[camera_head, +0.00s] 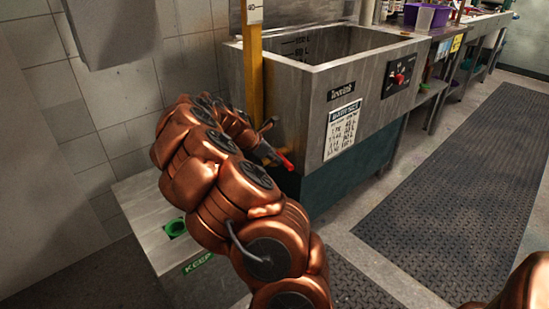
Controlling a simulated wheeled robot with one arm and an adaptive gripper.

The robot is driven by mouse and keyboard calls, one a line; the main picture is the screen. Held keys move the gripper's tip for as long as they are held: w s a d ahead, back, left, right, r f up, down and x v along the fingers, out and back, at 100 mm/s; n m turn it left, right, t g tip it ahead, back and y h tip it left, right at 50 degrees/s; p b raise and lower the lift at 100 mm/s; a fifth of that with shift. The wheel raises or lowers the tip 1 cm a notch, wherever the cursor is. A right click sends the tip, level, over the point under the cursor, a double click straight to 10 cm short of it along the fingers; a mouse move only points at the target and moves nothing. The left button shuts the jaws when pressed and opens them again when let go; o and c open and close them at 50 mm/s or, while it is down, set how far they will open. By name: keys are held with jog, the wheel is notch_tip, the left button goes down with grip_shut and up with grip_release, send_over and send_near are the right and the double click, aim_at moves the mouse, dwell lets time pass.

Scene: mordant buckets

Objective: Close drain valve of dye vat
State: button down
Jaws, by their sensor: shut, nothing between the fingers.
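The dye vat (300,75) is a large open steel tank at the upper middle, on a dark green base. A lever with a red grip (287,163) sticks out low at its left front corner and looks like the drain valve handle; it slopes down to the right. My copper-coloured arm reaches up from the bottom, and its far end bends toward this lever. My gripper (266,136) is shut beside the lever, small and partly hidden by my arm. I cannot tell whether it touches the lever. The valve body is hidden behind the arm.
A yellow upright gauge (252,75) stands at the vat's left corner. A low steel bench (150,215) with a green-rimmed hole is at lower left. A control panel with a red knob (398,79) is on the vat's front. Dark mats (450,170) cover the open floor at right.

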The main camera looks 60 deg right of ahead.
jog(key=n+p, duration=0.1)
jog(key=p, duration=0.1)
jog(key=s+d+t+p, duration=0.1)
jog(key=p, duration=0.2)
jog(key=shift+r+n, duration=0.3)
jog(key=shift+n, duration=0.1)
jog(key=shift+s+d+f+n+t+h+p, duration=0.2)
jog(key=shift+f+n+t+h+p, duration=0.15)
jog(key=shift+p, duration=0.5)
jog(key=shift+a, duration=0.15)
jog(key=w+a+f+p+v, duration=0.1)
jog(key=p+v, duration=0.2)
jog(key=v, duration=1)
jog(key=shift+m+g+h, duration=0.45)
jog(key=shift+g+h, duration=0.1)
jog(key=shift+h, duration=0.1)
jog(key=f+b, duration=0.1)
jog(key=b, duration=0.3)
jog(key=w+a+f+b, duration=0.1)
jog(key=f+b, duration=0.1)
jog(key=b, duration=0.2)
jog(key=a+f+b, duration=0.1)
jog(key=b, duration=0.3)
jog(key=shift+w+a+f, duration=0.25)
jog(key=shift+w+f, duration=0.05)
jog(key=shift+f, duration=0.05)
